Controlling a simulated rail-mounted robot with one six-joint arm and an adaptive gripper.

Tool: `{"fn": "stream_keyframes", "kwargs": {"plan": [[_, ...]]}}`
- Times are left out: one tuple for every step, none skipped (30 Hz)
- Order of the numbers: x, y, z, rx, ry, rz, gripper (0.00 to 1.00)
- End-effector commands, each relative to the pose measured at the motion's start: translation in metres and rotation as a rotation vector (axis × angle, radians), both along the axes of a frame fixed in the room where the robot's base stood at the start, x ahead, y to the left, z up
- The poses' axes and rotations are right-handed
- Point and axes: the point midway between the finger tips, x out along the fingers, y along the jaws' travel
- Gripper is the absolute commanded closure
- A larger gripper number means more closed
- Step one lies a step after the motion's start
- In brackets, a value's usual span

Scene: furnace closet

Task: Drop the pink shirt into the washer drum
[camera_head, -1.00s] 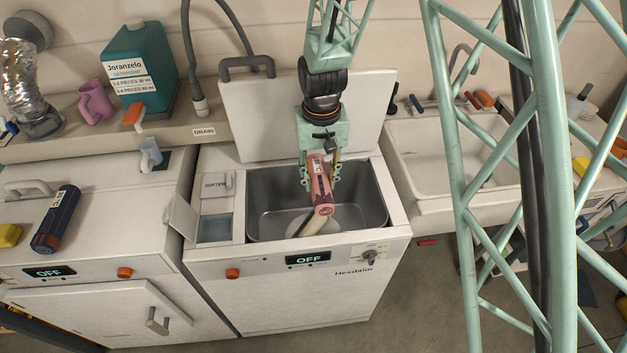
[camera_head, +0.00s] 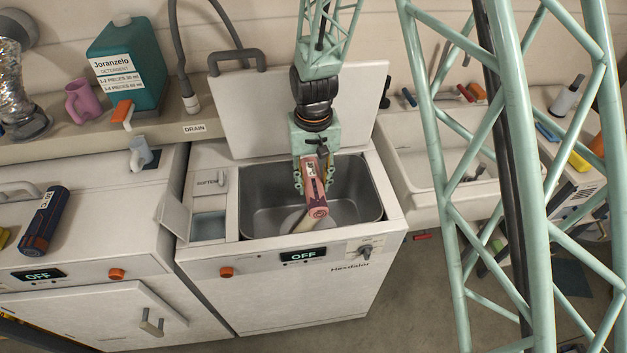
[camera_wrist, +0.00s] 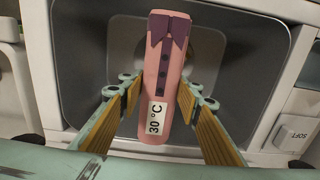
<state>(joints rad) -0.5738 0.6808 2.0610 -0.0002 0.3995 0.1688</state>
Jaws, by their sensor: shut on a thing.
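The pink shirt (camera_head: 316,189) is a rolled pink bundle with a dark purple collar, buttons and a white tag. In the wrist view the shirt (camera_wrist: 167,75) shows a "30 °C" label. My gripper (camera_head: 312,182) is shut on the shirt, with a finger on either side of it, and holds it tilted over the drum opening. The washer drum (camera_head: 352,200) is an open grey metal tub in the top of the white washer (camera_head: 290,295). Its lid (camera_head: 240,110) stands raised at the back. A pale thing (camera_head: 298,222) lies in the drum, partly hidden by the shirt.
A softener compartment (camera_head: 208,226) with a raised flap is left of the drum. A dark rolled garment (camera_head: 45,222) lies on the left machine (camera_head: 95,240). A teal detergent jug (camera_head: 128,65) and pink mug (camera_head: 85,102) stand on the shelf. A sink (camera_head: 410,150) is at right.

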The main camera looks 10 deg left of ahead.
Motion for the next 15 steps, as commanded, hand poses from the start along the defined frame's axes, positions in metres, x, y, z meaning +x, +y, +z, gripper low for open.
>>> {"fn": "stream_keyframes", "kwargs": {"plan": [[0.0, 0.0, -0.006, 0.0, 0.001, 0.0, 0.81], [0.0, 0.0, -0.008, -0.001, 0.002, 0.0, 0.81], [0.0, 0.0, -0.011, -0.001, 0.002, 0.0, 0.81], [0.0, 0.0, -0.013, -0.001, 0.002, 0.0, 0.81], [0.0, 0.0, -0.015, -0.001, 0.002, 0.0, 0.81], [0.0, 0.0, -0.017, 0.0, 0.001, 0.0, 0.81], [0.0, 0.0, -0.018, 0.0, 0.001, 0.0, 0.81], [0.0, 0.0, -0.019, 0.0, 0.001, 0.0, 0.81], [0.0, 0.0, -0.02, 0.0, 0.001, 0.0, 0.81], [0.0, 0.0, -0.021, 0.0, 0.0, 0.0, 0.81], [0.0, 0.0, -0.022, 0.0, 0.0, 0.0, 0.81], [0.0, 0.0, -0.022, 0.0, 0.0, 0.0, 0.81], [0.0, 0.0, -0.023, 0.0, 0.0, 0.0, 0.81], [0.0, 0.0, -0.023, 0.0, 0.0, 0.0, 0.81], [0.0, 0.0, -0.023, 0.0, 0.0, 0.0, 0.81]]}}
